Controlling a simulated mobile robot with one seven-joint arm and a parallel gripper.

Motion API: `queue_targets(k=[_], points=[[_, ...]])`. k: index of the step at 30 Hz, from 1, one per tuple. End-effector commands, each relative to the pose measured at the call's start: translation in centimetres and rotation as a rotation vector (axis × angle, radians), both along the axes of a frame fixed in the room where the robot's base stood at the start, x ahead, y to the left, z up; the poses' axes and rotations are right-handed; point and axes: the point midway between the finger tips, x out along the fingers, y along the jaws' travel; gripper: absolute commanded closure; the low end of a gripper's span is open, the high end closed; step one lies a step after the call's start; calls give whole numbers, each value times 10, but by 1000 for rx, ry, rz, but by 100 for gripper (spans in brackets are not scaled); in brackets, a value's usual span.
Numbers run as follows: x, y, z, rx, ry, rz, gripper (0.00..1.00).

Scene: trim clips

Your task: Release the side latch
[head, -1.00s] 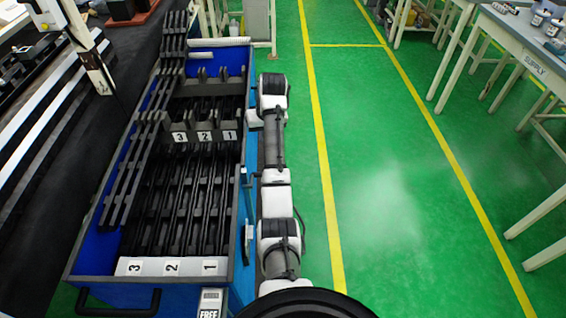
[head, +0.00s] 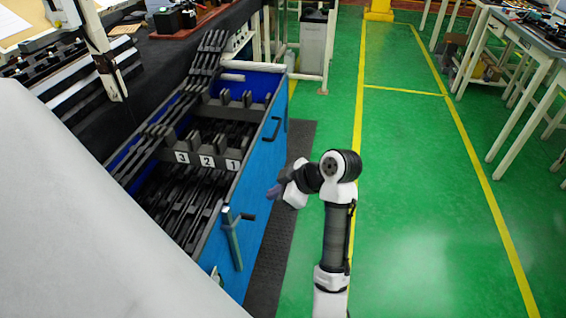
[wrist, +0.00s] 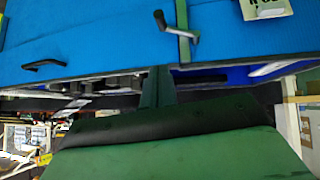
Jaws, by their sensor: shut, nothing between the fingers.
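The blue cart (head: 262,175) stands left of centre, its long side facing my arm. The side latch (head: 232,240) is an upright grey-green bar on that side, with a dark-tipped lever sticking out near its top. In the wrist view the latch (wrist: 183,40) shows at the top centre, with its bent lever, against the blue panel. My gripper (head: 273,192) is shut and empty. It points left at the cart's side, apart from it, farther along than the latch. Its narrow fingers (wrist: 157,75) show in the wrist view, below the latch.
A black handle (head: 271,128) is on the same cart side, farther back. Dark trim strips (head: 190,205) fill the cart behind dividers marked 3, 2, 1. A dark mat (head: 270,265) lies beside the cart. A large pale shape hides the cart's near end. Green floor is free to the right.

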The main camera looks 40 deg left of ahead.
Motion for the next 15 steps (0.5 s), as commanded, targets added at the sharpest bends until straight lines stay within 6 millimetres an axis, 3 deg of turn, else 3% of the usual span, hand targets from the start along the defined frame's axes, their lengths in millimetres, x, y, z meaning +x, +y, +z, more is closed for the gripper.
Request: queue_targets(k=[6,15], points=[[-24,2,-1,42,-33,98,100],[-25,2,0,44,-35,102,100]])
